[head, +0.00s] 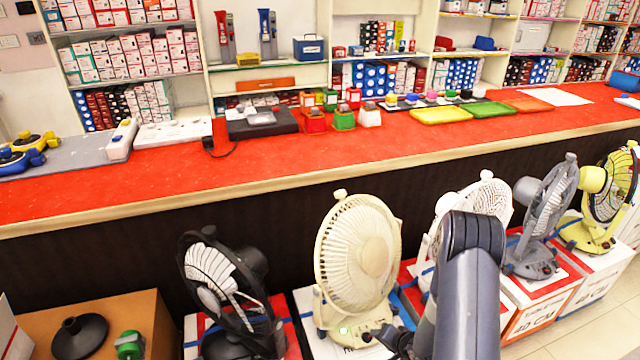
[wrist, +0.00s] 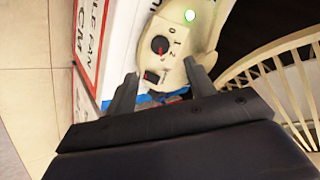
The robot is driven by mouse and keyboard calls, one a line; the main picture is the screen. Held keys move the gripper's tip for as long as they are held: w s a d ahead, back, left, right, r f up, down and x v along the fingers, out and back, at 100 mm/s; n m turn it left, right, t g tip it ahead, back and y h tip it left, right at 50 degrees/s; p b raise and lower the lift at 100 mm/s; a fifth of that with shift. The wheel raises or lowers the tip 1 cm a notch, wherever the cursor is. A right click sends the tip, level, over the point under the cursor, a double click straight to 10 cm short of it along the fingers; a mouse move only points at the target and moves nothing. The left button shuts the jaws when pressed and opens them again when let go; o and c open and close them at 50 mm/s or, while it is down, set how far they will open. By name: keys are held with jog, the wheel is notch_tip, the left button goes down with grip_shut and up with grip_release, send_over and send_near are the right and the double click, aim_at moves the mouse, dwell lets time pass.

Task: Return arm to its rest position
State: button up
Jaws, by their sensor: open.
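My arm (head: 468,290) rises in front of the row of fans in the head view, with its end low in the picture beside the cream fan (head: 358,255). In the wrist view my gripper (wrist: 161,74) is open, its two dark fingers apart with nothing held between them. The cream fan's base (wrist: 185,45) is just beyond the fingertips, with a dark knob, a small dark switch and a lit green light. Whether a finger touches the base I cannot tell. The green light also shows in the head view.
Other fans stand close by on boxes: a black fan (head: 225,290) to the left, a white fan (head: 480,205) behind my arm, a grey fan (head: 545,215) and a yellow fan (head: 605,195) to the right. A red counter (head: 300,165) runs behind them. Pale floor tiles (wrist: 25,80) are clear.

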aim_at(367, 338)
jog(key=b+x, duration=0.2)
jog(key=x, duration=0.7)
jog(key=shift+w+a+f, duration=0.1)
jog(key=shift+f, duration=0.2)
jog(key=n+b, duration=0.2)
jog(key=n, duration=0.3)
jog(key=shift+w+h, duration=0.1)
jog(key=shift+h, duration=0.2)
jog(key=n+b, duration=0.4)
jog(key=n, duration=0.2)
jog(key=shift+a+h+b, duration=0.15)
jog(key=shift+h+b, duration=0.25)
jog(key=n+b, duration=0.6)
jog(key=b, duration=0.1)
jog(key=shift+f+n+h, duration=0.1)
jog(key=shift+n+h, duration=0.2)
jog(key=n+t+b, duration=0.1)
jog(key=n+b, duration=0.3)
jog(key=shift+a+n, duration=0.1)
jog(key=shift+n, duration=0.2)
jog(key=shift+n+b, duration=0.3)
jog(key=shift+n, duration=0.2)
